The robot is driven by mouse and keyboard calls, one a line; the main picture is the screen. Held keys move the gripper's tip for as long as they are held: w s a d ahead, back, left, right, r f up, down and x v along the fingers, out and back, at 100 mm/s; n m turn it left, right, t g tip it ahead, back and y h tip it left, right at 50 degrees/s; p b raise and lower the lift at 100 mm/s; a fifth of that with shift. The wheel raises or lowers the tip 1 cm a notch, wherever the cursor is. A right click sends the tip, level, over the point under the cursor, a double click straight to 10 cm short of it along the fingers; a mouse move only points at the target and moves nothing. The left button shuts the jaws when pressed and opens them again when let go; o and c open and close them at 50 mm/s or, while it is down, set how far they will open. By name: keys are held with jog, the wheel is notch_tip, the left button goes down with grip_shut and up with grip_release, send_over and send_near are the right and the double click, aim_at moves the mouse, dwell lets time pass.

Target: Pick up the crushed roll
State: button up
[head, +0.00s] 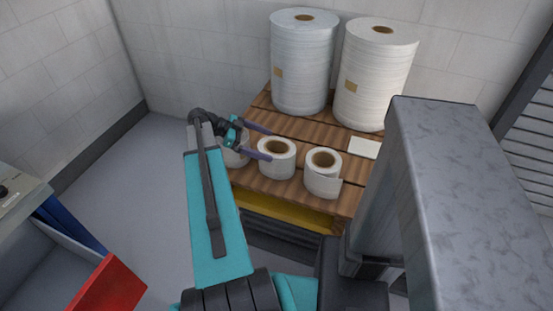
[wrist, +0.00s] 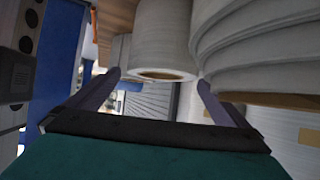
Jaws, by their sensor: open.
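Three small white rolls with brown cores stand on the wooden pallet (head: 338,204): a left one (head: 238,157) partly hidden by my arm, a middle one (head: 277,165) and a right one (head: 322,183) with a loose flap. I cannot tell for sure which is crushed. My gripper (head: 268,144) is open and empty, its fingers pointing right near the middle roll's far left side. In the wrist view, my gripper (wrist: 160,80) has a smooth white roll (wrist: 160,40) ahead between its fingertips. A ridged white roll (wrist: 243,45) is at the right there.
Two tall white rolls, a left one (head: 302,65) and a right one (head: 373,75), stand behind the small rolls. A white card (head: 363,148) lies on the pallet. A red panel (head: 107,287) and blue bin are at lower left. The left floor (head: 140,200) is clear.

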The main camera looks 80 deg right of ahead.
jog(key=shift+x, duration=1.25)
jog(key=shift+c, duration=0.3)
